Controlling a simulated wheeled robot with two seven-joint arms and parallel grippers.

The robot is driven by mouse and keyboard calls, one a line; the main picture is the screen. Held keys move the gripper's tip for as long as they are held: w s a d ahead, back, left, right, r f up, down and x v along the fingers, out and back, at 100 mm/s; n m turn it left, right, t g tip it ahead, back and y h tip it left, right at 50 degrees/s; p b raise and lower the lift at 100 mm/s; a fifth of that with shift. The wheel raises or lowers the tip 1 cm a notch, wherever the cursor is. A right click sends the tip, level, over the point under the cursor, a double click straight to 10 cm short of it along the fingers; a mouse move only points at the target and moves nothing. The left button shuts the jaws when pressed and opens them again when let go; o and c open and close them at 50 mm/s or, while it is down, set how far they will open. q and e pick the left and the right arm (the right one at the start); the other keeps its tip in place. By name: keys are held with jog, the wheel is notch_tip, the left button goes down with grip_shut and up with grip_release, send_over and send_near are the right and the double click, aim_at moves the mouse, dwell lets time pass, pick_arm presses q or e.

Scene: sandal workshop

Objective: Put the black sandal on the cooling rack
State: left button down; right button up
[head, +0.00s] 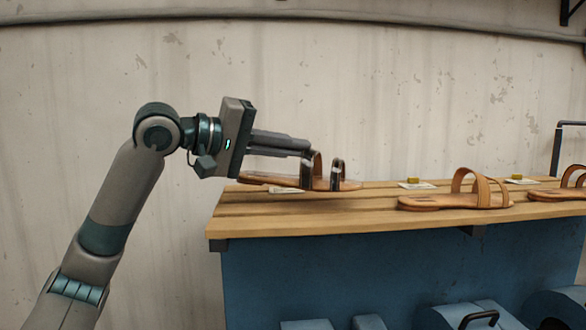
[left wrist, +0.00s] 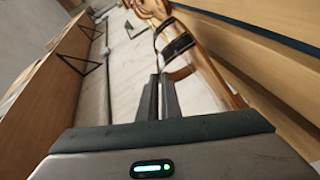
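A sandal with a tan sole and dark, shiny straps (head: 337,175) is at the left end of the wooden bench top; it is the only one with black on its straps. My left gripper (head: 308,149) reaches in from the left, its fingers close together at the sandal's rear strap, and appears shut on it. The sole looks slightly above the bench. In the left wrist view the black strap (left wrist: 177,47) lies just beyond the fingertips (left wrist: 162,77). I cannot clearly make out a cooling rack. My right gripper is not in view.
Tan sandals (head: 455,200) lie farther right on the bench (head: 375,222). Small cards with yellow blocks (head: 412,181) lie behind them. A dark metal frame (head: 557,150) stands at the right edge. Blue shapes show below the bench. The wall behind is bare.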

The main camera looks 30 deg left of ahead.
aim_at(293, 181)
pick_arm(q)
jog(key=shift+f, duration=1.95)
jog(key=shift+f, duration=0.15)
jog(key=c, duration=2)
grip_release()
